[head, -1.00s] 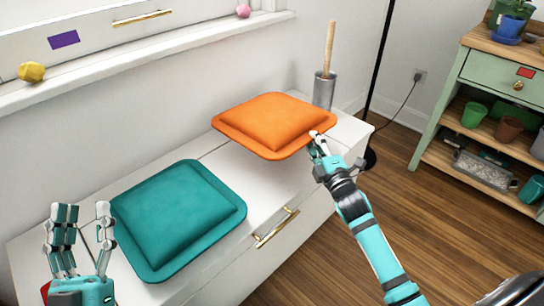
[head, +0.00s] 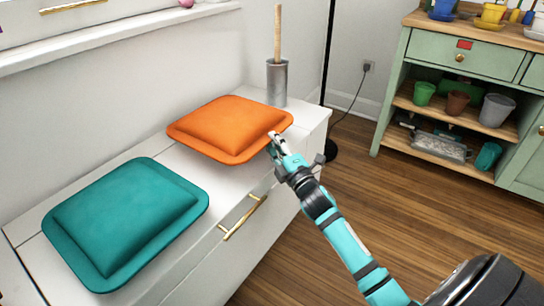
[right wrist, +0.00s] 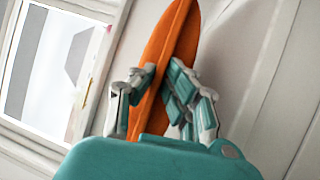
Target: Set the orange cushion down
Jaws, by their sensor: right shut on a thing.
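The orange cushion (head: 228,125) is over the far right part of the white cabinet top in the head view. My right gripper (head: 276,142) is shut on its near right corner. In the right wrist view the cushion (right wrist: 168,55) appears edge-on, between the fingers of the gripper (right wrist: 155,95). The cushion lies about level, at or just above the cabinet top; I cannot tell if its underside touches. My left gripper does not show in the current frames.
A teal cushion (head: 125,222) lies on the white cabinet (head: 165,160) to the left. A metal cylinder with a wooden handle (head: 277,82) stands just behind the orange cushion. A black pole (head: 327,60) and a green shelf unit (head: 395,85) stand to the right.

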